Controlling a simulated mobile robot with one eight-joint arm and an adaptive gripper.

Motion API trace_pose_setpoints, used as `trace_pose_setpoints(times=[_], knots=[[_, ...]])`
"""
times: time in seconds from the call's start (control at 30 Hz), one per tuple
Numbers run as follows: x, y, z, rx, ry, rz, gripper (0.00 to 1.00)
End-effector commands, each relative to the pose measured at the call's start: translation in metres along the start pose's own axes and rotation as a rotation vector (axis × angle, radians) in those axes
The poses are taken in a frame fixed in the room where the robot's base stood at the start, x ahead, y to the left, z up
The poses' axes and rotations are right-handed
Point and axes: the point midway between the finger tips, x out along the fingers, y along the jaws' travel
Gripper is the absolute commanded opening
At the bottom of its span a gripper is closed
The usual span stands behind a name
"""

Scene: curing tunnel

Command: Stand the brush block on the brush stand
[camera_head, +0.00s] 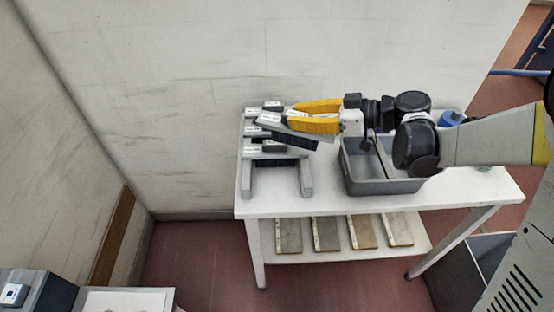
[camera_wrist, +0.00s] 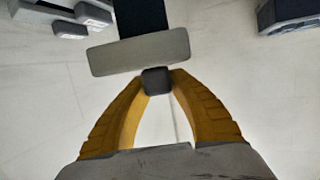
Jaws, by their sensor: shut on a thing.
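My gripper (camera_head: 292,115) has yellow fingers and is over the left part of the white table. Its fingertips (camera_wrist: 157,82) are closed on a small dark knob (camera_wrist: 157,80) of the brush block. The block shows a light grey bar (camera_wrist: 138,52) and a dark part beyond it (camera_wrist: 140,14) in the wrist view. In the head view the block's dark side (camera_head: 290,138) looks tilted, over or close to the brush stand. The stand (camera_head: 306,180) is a grey frame with two rails at the table's left end. Whether the block touches the stand I cannot tell.
Several grey-and-dark blocks (camera_head: 265,147) sit at the stand. A grey bin (camera_head: 385,187) stands on the table right of the stand, under my arm. A blue item (camera_head: 450,118) is behind it. Several boards (camera_head: 326,234) lie on the lower shelf. A wall is close behind.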

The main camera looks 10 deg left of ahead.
Motion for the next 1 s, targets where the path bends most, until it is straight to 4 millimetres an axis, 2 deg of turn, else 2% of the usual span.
trace_pose_setpoints(times=[0.03, 0.13, 0.27, 0.37, 0.6, 0.7, 0.83, 1.0], knots=[[0.011, 0.014, 0.011, 0.001, 0.001, 0.002, 0.00], [0.023, 0.035, 0.019, 0.004, 0.001, 0.012, 0.00], [0.034, 0.038, 0.027, 0.006, 0.001, 0.016, 0.00], [0.044, 0.021, 0.038, 0.006, 0.001, 0.016, 0.00], [0.072, -0.035, 0.067, 0.005, 0.001, 0.016, 0.00], [0.081, -0.052, 0.075, 0.006, 0.001, 0.016, 0.00], [0.086, -0.064, 0.079, 0.006, 0.001, 0.017, 0.00], [0.091, -0.066, 0.091, 0.006, 0.001, 0.018, 0.00]])
